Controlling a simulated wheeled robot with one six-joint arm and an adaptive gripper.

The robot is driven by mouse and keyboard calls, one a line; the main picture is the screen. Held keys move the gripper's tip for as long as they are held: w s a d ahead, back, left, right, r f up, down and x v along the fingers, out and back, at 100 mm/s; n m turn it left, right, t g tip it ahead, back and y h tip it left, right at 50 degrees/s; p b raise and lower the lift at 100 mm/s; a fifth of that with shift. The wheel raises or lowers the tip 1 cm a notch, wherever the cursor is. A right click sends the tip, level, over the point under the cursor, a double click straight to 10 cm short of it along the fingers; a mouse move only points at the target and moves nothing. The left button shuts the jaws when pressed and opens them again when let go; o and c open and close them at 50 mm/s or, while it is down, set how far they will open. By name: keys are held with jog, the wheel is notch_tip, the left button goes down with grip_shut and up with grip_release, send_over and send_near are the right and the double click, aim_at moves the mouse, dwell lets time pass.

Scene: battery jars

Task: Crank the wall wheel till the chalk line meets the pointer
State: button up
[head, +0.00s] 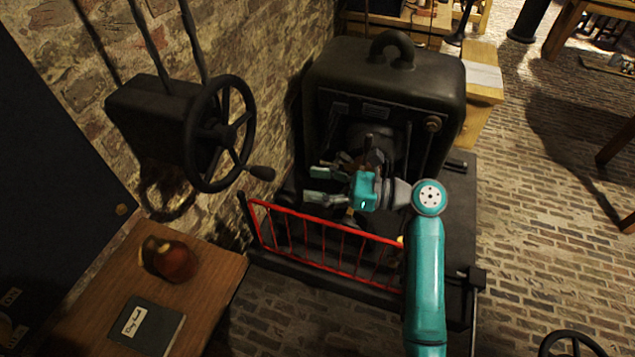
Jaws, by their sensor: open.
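The black wall wheel (243,126) is mounted on a dark box (150,118) on the brick wall at the upper left. Its crank handle (262,173) sticks out at the lower right of the rim. I cannot make out a chalk line or a pointer in this view. My gripper (312,184) is open and empty, to the right of the handle and apart from it. Its fingers point left, toward the wheel, in front of the dark machine.
A large black machine (400,75) stands behind my gripper. A red railing (320,250) runs below it. A wooden table (205,290) at the lower left carries a brown round jug (175,262) and a dark book (147,326). Brick floor (545,220) lies open on the right.

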aim_at(275, 175)
jog(key=shift+n, duration=0.3)
jog(key=w+a, duration=0.1)
jog(key=a, duration=0.2)
jog(key=w+a, duration=0.1)
jog(key=a, duration=0.3)
jog(key=w+a, duration=0.1)
jog(key=a, duration=0.3)
jog(key=shift+a+r, duration=0.15)
jog(key=shift+a, duration=0.05)
grip_shut()
